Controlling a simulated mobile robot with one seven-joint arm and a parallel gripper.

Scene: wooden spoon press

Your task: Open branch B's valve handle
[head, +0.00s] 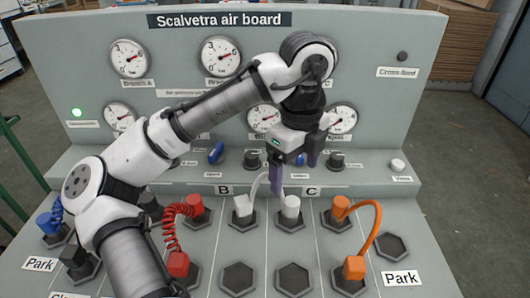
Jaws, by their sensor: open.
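A blue valve handle (216,153) stands tilted on the ledge of the grey air board, above and a little left of the letter B label (223,190). I cannot read its small tags, so I cannot confirm which branch it serves. My gripper (294,176) hangs in front of the ledge, right of this handle and near the C label (310,191). It points down with its two dark purplish fingers apart. Part of another blue shape shows behind the fingers, mostly hidden. I see no contact with the left blue handle.
Black knobs (252,160) (336,160) sit on the ledge. Below are hexagonal sockets with white plugs (242,209), red plugs (195,209) and orange plugs (341,207) on hoses. My arm crosses the board's left and middle, covering gauges and labels. The ledge's right side is fairly clear.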

